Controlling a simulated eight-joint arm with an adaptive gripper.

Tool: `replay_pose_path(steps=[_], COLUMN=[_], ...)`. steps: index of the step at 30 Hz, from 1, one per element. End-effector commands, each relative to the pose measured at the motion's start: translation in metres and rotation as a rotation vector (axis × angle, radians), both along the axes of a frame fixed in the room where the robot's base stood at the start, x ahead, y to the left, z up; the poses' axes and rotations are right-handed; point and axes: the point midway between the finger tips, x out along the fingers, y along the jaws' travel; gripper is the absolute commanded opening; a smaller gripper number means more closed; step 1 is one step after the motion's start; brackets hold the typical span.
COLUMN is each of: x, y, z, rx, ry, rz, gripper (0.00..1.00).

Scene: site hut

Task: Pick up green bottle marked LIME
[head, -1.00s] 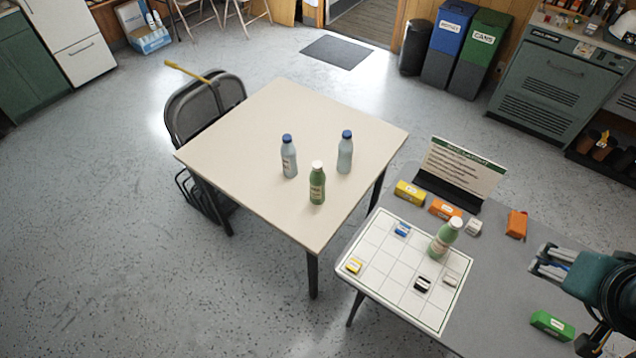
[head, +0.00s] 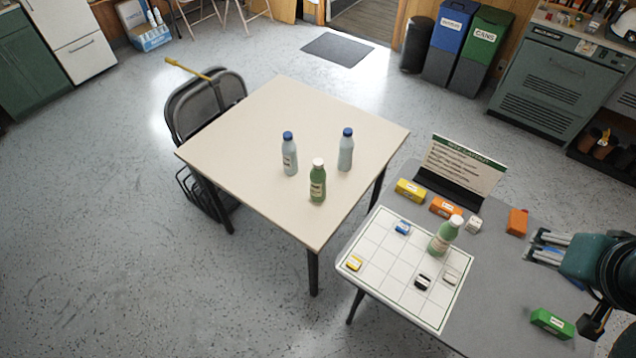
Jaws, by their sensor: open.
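A green bottle with a white cap (head: 318,182) stands upright on the beige table, in front of two blue-capped bottles. Another green bottle with a white cap (head: 444,237) stands on the white grid board on the grey table. Their label text is too small to read, so I cannot tell which is marked LIME. My gripper (head: 536,246) is at the right, over the grey table, open and empty. It is to the right of the bottle on the board and apart from it.
The grid board (head: 358,249) also holds several small blocks. Coloured boxes, including a yellow one (head: 410,190) and a green one (head: 552,323), lie around it. A sign (head: 463,166) stands behind. Blue-capped bottles (head: 289,155) (head: 346,151) stand on the beige table (head: 260,130).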

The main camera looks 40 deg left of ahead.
Motion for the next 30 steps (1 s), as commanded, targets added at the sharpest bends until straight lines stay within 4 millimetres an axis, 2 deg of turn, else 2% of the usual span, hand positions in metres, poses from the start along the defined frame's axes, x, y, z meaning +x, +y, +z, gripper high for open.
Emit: replay_pose_path(steps=[17, 30], x=[0.066, 0.11], y=[0.082, 0.161], z=[0.012, 0.004], rx=[-0.08, -0.145], ry=[0.101, 0.174], rz=[0.271, 0.484], gripper=[0.52, 0.52])
